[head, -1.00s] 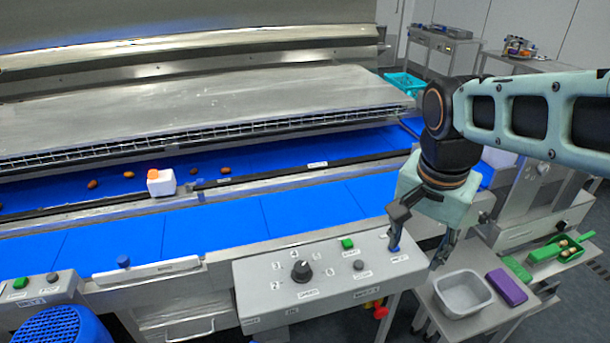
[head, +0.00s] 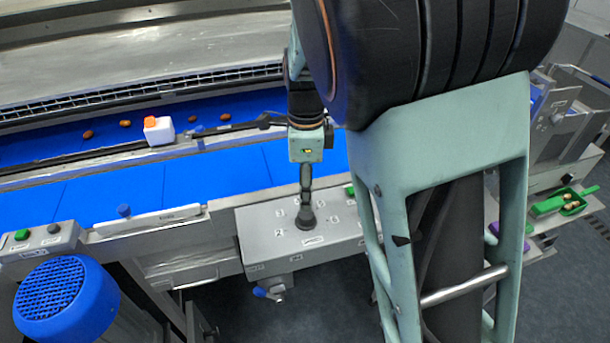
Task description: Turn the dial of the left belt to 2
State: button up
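A grey control panel (head: 262,250) stands at the front of the blue belt (head: 190,190). On it is a black dial (head: 304,222) ringed by small number labels, with a 2 (head: 279,233) at its left. The label under the dial is too small to read. My gripper (head: 306,202) points down at the dial, its fingers at or just above the knob. I see it edge-on, so I cannot tell if it touches or grips. The dial's pointer is hidden or too small to read.
A green button (head: 350,190) sits right of the dial, partly by my arm. A blue motor cover (head: 62,298) stands at front left. My arm hides the panel's right end.

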aim_at(306, 214)
notch_tip(306, 214, down, 7)
jog(key=shift+f, duration=0.2)
jog(key=shift+c, duration=0.6)
jog(key=c, duration=1)
